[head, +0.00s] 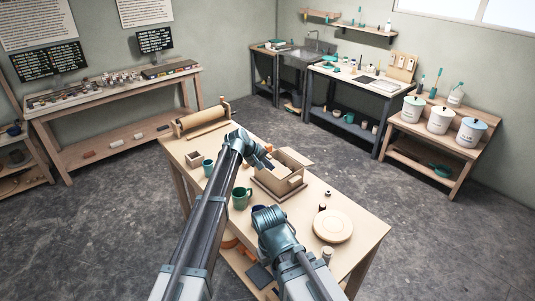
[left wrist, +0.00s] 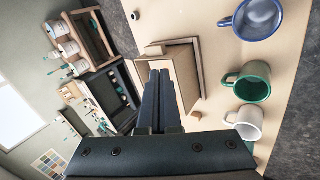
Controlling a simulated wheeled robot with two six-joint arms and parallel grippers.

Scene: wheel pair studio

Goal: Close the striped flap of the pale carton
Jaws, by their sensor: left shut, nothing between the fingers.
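The pale carton (head: 268,182) stands on the workbench in the head view, its top looking open with a pale flap raised at the back right. It also shows in the left wrist view (left wrist: 184,72), partly hidden by my fingers. I cannot make out stripes on a flap in either view. My left gripper (head: 268,164) is at the carton's left side in the head view. Its fingers (left wrist: 160,78) are shut and empty, over the carton in the left wrist view; contact cannot be told. My right arm's wrist (head: 273,222) is in front of the carton; its fingertips are hidden.
A green mug (head: 241,198) stands left of the carton. A blue mug (left wrist: 260,18) and a white mug (left wrist: 245,122) show in the left wrist view. A round pale disc (head: 333,225) lies at the bench's right. A roller (head: 204,119) stands at the far left end.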

